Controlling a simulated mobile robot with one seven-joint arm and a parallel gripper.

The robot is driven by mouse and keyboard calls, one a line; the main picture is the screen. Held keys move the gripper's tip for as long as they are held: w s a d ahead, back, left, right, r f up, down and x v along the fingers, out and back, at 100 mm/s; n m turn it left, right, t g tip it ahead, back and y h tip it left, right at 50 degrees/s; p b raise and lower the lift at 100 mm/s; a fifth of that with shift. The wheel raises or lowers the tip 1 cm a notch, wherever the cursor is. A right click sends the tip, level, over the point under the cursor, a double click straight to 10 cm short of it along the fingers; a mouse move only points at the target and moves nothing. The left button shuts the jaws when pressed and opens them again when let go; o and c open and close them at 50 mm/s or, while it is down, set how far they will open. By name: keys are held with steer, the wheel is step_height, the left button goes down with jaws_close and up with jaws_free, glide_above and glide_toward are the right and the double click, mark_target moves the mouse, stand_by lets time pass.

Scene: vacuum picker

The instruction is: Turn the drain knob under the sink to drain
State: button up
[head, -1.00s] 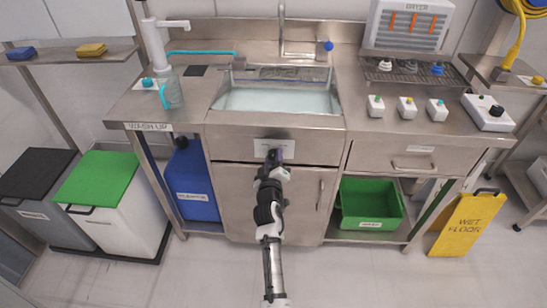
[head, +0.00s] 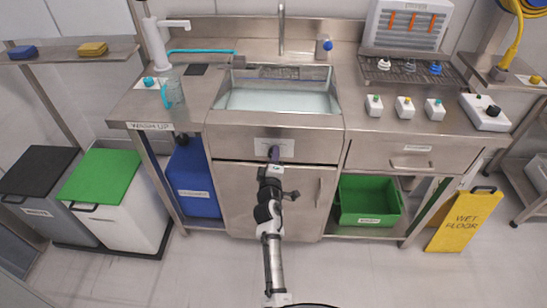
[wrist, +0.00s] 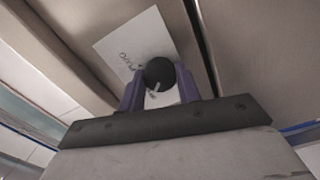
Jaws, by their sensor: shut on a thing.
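The drain knob (wrist: 160,72) is a round dark knob with a white pointer line. It sits on a white label plate (wrist: 128,50) on the steel panel below the sink; the plate also shows in the head view (head: 288,147). My gripper (wrist: 158,88) has its two purple fingers on either side of the knob, shut on it. In the wrist view the plate looks tilted and its lettering is partly covered and hard to read. In the head view my gripper (head: 273,154) hides the knob. The sink basin (head: 280,101) above holds water.
A cabinet door (head: 235,200) is below the panel. A blue container (head: 193,185) stands to the left, a green crate (head: 370,203) to the right. Lidded bins (head: 100,178) stand at far left and a yellow wet floor sign (head: 464,220) at right. The floor in front is clear.

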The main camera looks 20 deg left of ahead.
stand_by(0.3)
steer(key=o, duration=1)
steer(key=shift+c, duration=0.2)
steer(key=shift+s, duration=0.1)
